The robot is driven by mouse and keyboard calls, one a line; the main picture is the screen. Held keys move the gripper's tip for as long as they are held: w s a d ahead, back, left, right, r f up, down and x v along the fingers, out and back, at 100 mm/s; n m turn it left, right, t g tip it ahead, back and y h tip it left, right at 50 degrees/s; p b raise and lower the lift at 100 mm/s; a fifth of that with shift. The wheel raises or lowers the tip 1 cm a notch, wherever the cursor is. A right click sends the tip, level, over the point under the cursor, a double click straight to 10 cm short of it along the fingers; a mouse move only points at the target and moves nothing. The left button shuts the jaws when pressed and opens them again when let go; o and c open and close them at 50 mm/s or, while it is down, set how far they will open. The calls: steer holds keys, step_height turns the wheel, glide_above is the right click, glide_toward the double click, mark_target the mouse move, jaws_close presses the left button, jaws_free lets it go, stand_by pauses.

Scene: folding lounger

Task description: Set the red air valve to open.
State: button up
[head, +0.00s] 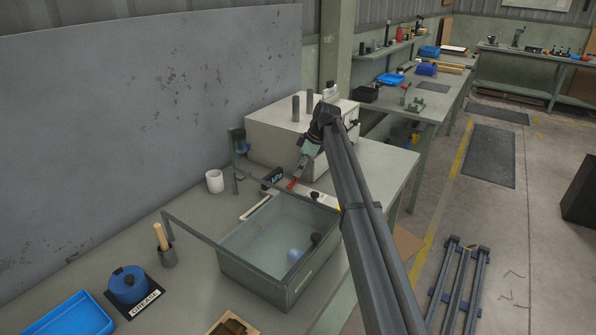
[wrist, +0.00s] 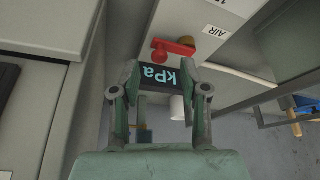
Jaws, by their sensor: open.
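The red air valve (wrist: 172,48) shows in the wrist view as a red handle on a pale panel, just beyond my fingertips. In the head view the red valve (head: 291,184) is a small red spot right below my gripper (head: 301,173). In the wrist view my gripper (wrist: 160,72) is open, its two fingers apart with nothing held between them. The handle looks apart from both fingers, though the depth gap is hard to judge. A dark kPa display (wrist: 163,77) shows between the fingers; the display (head: 273,176) is left of the valve in the head view.
A pale box (head: 270,135) stands behind my gripper. A grey-walled tank (head: 262,277) is in front. A white cup (head: 215,181) and blue grease pot (head: 129,285) stand left.

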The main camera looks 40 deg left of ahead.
mark_target(292, 183)
steer(key=shift+x, duration=1.05)
jaws_close()
